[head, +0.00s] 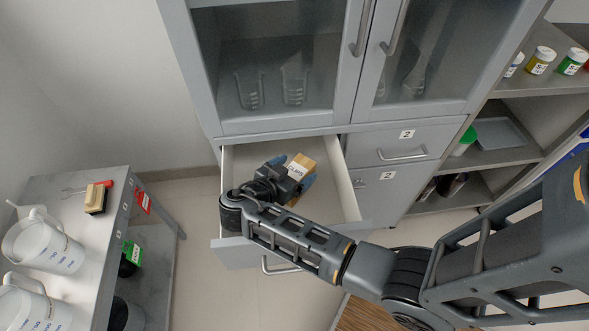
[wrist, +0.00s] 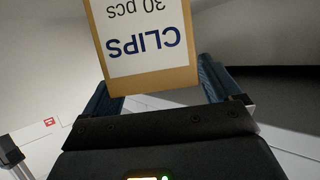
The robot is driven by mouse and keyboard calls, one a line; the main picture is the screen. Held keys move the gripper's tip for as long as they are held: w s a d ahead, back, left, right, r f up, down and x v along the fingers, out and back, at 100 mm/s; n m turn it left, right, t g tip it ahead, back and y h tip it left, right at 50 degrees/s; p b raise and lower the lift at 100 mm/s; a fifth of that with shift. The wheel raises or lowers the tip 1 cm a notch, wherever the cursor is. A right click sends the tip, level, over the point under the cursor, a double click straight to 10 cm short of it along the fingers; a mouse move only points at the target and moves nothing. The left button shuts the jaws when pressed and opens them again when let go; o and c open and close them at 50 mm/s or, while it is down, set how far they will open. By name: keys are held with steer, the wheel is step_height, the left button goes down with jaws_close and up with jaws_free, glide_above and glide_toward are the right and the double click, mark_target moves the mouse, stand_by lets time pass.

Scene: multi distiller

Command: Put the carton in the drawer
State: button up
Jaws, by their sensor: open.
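The carton (head: 303,162) is a small tan box with a white label. In the wrist view the label on the carton (wrist: 142,38) reads "CLIPS 30 pcs", upside down. The drawer (head: 237,254) is pulled out below the glass cabinet, and its pale inside shows around my arm. My gripper (head: 293,172) is over the drawer's inside, with the carton at its blue fingers. In the wrist view the fingers are spread on either side of the carton's near end. I cannot tell whether the carton rests on the drawer floor.
The glass-door cabinet (head: 270,128) with beakers inside stands directly behind and above the drawer. At left, a grey cart (head: 112,188) carries white jugs and a wooden-backed brush (head: 96,198). Open shelves (head: 505,158) with small jars stand at right.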

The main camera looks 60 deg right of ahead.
steer(key=shift+s+a+f, duration=0.1)
steer(key=shift+s+f, duration=0.15)
steer(key=shift+f, duration=0.15)
steer(key=shift+r+p, duration=0.45)
steer(key=shift+p, duration=0.2)
steer(key=b+v, duration=0.1)
steer(key=v, duration=0.6)
steer(key=shift+w+a+r, duration=0.2)
steer(key=shift+w+r, duration=0.05)
steer(key=shift+r, duration=0.15)
